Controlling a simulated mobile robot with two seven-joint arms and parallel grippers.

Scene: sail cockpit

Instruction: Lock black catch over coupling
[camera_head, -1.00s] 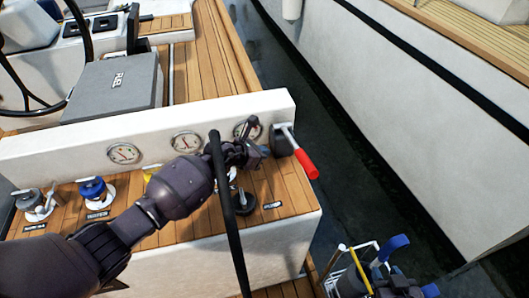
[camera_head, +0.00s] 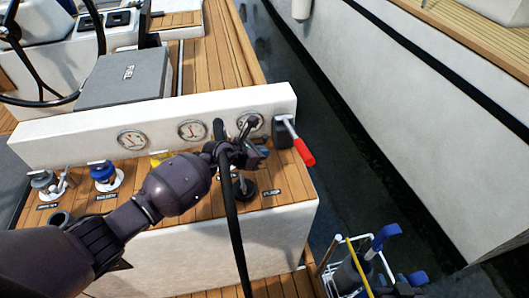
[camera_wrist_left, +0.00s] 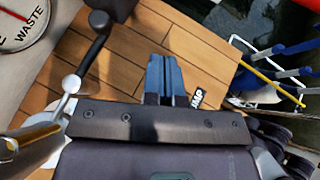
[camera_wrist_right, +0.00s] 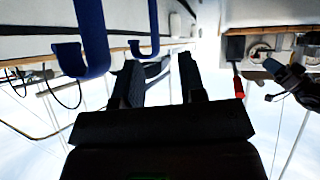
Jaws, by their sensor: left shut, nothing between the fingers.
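My left gripper (camera_head: 258,157) is over the right end of the wooden counter, close to the rightmost fitting. In the left wrist view its blue fingers (camera_wrist_left: 165,76) are together with nothing between them. A lever with a black grip (camera_wrist_left: 97,35), likely the black catch, stands left of the fingers, apart from them. Its metal ball joint sits above a pale fitting (camera_wrist_left: 50,150), likely the coupling, mostly hidden by the gripper. A black hose (camera_head: 234,240) runs down from beside this gripper. My right gripper (camera_wrist_right: 160,72) has its fingers apart and is empty, away from the counter.
A red-handled lever (camera_head: 302,150) sticks out at the counter's right end. Several gauges (camera_head: 192,130) line the white panel. A blue fitting (camera_head: 105,175) stands further left. A white rack (camera_head: 335,275) with blue-handled items is at lower right, near my right gripper. Water lies beyond.

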